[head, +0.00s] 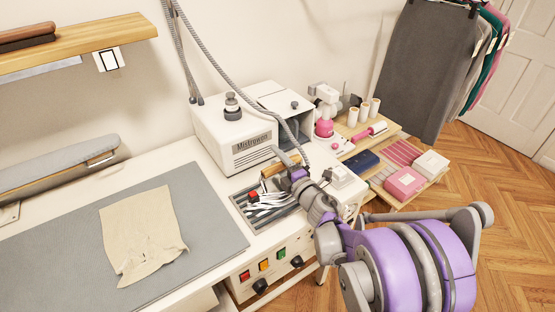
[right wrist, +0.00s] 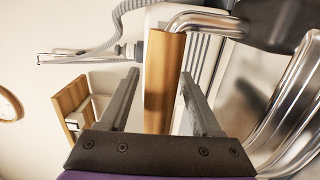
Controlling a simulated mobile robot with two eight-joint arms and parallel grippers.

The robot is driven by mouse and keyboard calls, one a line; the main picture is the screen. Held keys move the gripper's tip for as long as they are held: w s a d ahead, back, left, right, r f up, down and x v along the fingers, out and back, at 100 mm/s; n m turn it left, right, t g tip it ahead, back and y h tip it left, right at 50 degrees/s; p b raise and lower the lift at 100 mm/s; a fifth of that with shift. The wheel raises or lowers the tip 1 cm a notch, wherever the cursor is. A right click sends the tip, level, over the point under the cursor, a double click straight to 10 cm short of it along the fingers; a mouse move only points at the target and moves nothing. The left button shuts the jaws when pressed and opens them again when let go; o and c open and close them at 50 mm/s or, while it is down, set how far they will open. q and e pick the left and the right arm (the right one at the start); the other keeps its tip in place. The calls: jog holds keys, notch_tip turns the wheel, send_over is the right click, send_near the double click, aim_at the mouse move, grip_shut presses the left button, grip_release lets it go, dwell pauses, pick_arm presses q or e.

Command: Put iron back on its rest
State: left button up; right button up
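The iron's wooden handle (head: 268,172) shows in the head view just in front of the white steam box, beside my right gripper (head: 285,172). My arm and gripper hide most of the iron. In the right wrist view the wooden handle (right wrist: 163,85) stands between the two fingers of my right gripper (right wrist: 160,90), with a visible gap on the left side. The fingers are apart, and I see no clear grip. Bent shiny metal tubing (right wrist: 205,22) meets the handle's top. I cannot make out the iron's rest for certain. My left gripper is not in view.
The steam box (head: 250,135) stands behind, with a grey hose (head: 215,50) hanging over it. A beige cloth (head: 142,235) lies on the grey mat (head: 50,240) at left. A low shelf with boxes (head: 405,182) stands right.

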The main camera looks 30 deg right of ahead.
jog(key=shift+s+r, duration=0.1)
jog(key=shift+s, duration=0.1)
jog(key=s+r+m+h+b, duration=0.15)
jog(key=s+m+h, duration=0.25)
jog(key=s+m, duration=0.55)
jog(key=s+a+f+m+g+y, duration=0.1)
jog(key=s+a+f+m+g, duration=0.3)
jog(key=s, duration=0.6)
jog(key=s+a+f+m+g+y, duration=0.2)
jog(key=s+a+f+m+g, duration=0.2)
jog(key=s+a+f+g, duration=0.4)
jog(key=s+a+f, duration=0.1)
jog(key=s+a, duration=0.1)
jog(key=a, duration=0.1)
jog(key=shift+m+g+y, duration=0.3)
jog(key=shift+m+g, duration=0.05)
jog(key=shift+g, duration=0.05)
jog(key=shift+r, duration=0.1)
